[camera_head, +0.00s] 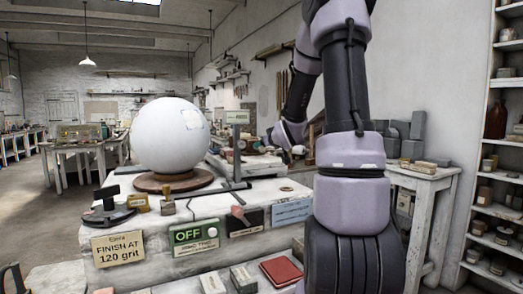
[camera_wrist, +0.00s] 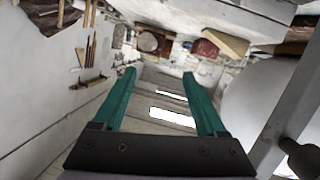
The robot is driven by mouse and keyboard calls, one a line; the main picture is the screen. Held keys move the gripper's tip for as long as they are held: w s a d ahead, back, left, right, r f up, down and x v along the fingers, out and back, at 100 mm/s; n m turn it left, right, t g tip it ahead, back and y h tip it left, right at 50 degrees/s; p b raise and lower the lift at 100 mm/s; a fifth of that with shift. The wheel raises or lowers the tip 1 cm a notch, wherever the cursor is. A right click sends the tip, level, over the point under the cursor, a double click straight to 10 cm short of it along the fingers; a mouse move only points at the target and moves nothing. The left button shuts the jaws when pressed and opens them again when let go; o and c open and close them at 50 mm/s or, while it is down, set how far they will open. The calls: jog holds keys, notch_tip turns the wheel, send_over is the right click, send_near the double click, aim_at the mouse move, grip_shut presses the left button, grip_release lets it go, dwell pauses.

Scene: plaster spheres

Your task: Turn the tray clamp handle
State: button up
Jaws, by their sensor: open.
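I cannot tell for certain which part is the tray clamp handle. A black T-shaped handle on a dark base (camera_head: 109,212) stands at the left front of the white block (camera_head: 205,205). A small lever with a reddish grip (camera_head: 239,213) sits at the block's front edge, right of the OFF box (camera_head: 195,238). In the wrist view a dark round knob (camera_wrist: 302,158) shows at the lower right, beside a grey bar. My gripper (camera_wrist: 159,74) has its two green fingers spread, with nothing between them. In the head view my wrist is behind the block's right side, its fingers unclear.
A large white sphere (camera_head: 170,136) rests on a brown round stand on the block; it also shows at the wrist view's right (camera_wrist: 258,95). A side table (camera_head: 420,180) with grey blocks and shelves (camera_head: 497,190) stand at right. Open floor lies at left.

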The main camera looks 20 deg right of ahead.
aim_at(263, 149)
jog(key=w+d+f+n+t+y, duration=0.1)
jog(key=w+d+f, duration=0.1)
jog(key=w+d+f+t+y, duration=0.1)
jog(key=d+f+t, duration=0.1)
jog(key=shift+w+d+f+n, duration=0.25)
jog(key=shift+w+f+n, duration=0.1)
jog(key=shift+n, duration=0.05)
jog(key=w, duration=1)
jog(key=shift+w+a, duration=0.1)
jog(key=shift+w, duration=0.25)
jog(key=shift+c, duration=0.3)
grip_shut()
jog(key=shift+m, duration=0.3)
jog(key=m, duration=0.4)
jog(key=shift+m, duration=2.1)
